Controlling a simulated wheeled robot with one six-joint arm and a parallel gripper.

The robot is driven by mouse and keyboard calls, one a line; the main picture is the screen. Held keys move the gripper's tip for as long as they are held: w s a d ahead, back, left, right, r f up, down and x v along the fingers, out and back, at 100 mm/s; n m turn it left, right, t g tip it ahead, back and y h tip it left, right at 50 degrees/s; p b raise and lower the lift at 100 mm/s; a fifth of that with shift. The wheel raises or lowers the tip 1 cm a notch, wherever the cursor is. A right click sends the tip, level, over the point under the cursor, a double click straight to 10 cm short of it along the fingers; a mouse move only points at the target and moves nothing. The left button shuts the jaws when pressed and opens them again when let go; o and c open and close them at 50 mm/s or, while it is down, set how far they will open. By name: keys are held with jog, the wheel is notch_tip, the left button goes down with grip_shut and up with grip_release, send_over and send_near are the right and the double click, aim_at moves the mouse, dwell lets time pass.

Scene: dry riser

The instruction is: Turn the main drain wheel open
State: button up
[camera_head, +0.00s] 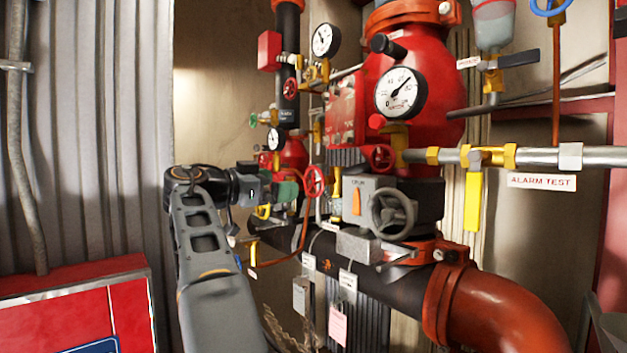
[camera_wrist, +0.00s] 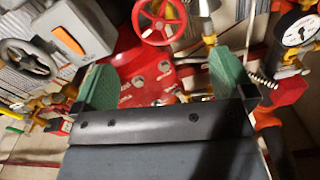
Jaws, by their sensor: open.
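A red handwheel (camera_head: 314,181) stands close to the right of my gripper (camera_head: 287,190) in the head view. A red spoked handwheel (camera_wrist: 160,20), likely the same one, is at the top middle of the wrist view, beyond the fingertips. No readable label shows which wheel is the main drain. My gripper's green fingers (camera_wrist: 160,80) are wide apart in the wrist view, with nothing held between them. The wheel appears apart from both fingers.
A grey handwheel (camera_head: 393,213) on a grey box with an orange lever is right of my gripper. Pressure gauges (camera_head: 401,93), yellow-handled valves (camera_head: 473,200) and pipes crowd the riser. A red cabinet (camera_head: 75,315) is at lower left. The corrugated wall (camera_head: 110,130) lies behind.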

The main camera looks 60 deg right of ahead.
aim_at(311, 181)
jog(key=p+x, duration=0.3)
jog(key=x, duration=0.9)
jog(key=shift+p, duration=0.35)
jog(key=c, duration=0.8)
